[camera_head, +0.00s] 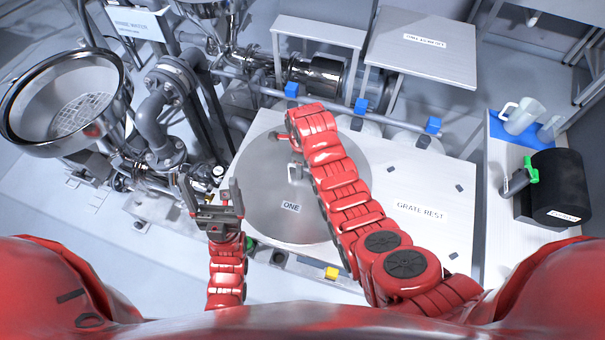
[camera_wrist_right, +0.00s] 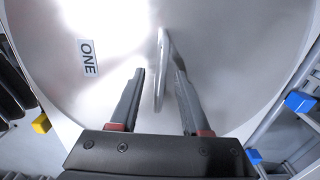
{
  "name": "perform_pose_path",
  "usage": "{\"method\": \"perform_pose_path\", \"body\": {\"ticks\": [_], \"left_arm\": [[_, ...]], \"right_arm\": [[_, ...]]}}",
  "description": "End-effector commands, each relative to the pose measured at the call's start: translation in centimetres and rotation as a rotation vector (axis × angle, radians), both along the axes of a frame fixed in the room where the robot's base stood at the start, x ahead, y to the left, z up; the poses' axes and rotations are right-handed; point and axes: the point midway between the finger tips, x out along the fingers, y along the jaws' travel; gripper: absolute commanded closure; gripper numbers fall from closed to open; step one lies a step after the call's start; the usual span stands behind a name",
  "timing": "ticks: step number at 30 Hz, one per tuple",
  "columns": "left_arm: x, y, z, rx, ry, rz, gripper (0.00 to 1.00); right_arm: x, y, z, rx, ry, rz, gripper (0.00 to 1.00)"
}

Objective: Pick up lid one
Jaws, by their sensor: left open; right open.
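Lid one (camera_head: 262,208) is a large round steel disc with a label reading ONE, lying on the white table in the head view. Its upright handle (camera_head: 294,172) shows near the middle of the disc. In the right wrist view the lid (camera_wrist_right: 225,60) fills most of the picture. The handle (camera_wrist_right: 162,65) stands between the two fingers of my right gripper (camera_wrist_right: 160,88), which is open. I cannot tell whether a finger touches it. In the head view my right arm hides part of the lid. My left gripper (camera_head: 217,205) is open and empty, left of the lid.
The white table's GRATE REST area (camera_head: 425,225) is bare on the right. A round hopper with a grate (camera_head: 75,110) and pipes stand at the left. Blue blocks (camera_head: 360,106) and a yellow block (camera_head: 331,273) sit around the table. A black container (camera_head: 557,185) and jugs (camera_head: 522,115) stand far right.

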Motion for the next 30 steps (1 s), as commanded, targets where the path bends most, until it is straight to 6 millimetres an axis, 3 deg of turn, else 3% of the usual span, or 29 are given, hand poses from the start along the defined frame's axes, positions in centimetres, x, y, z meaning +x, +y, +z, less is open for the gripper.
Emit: {"method": "perform_pose_path", "body": {"ticks": [11, 19, 30], "left_arm": [[0.01, 0.0, 0.27, 0.0, 0.0, 0.0, 0.11], [0.0, 0.0, 0.27, 0.0, 0.0, 0.0, 0.11], [0.01, 0.0, 0.27, 0.0, 0.0, 0.0, 0.11]], "right_arm": [[0.0, -0.02, -0.69, 0.0, -0.002, 0.0, 0.53], [-0.01, -0.04, -0.7, 0.001, -0.001, -0.001, 1.0], [-0.02, -0.06, -0.7, 0.0, -0.001, -0.001, 1.0]]}}
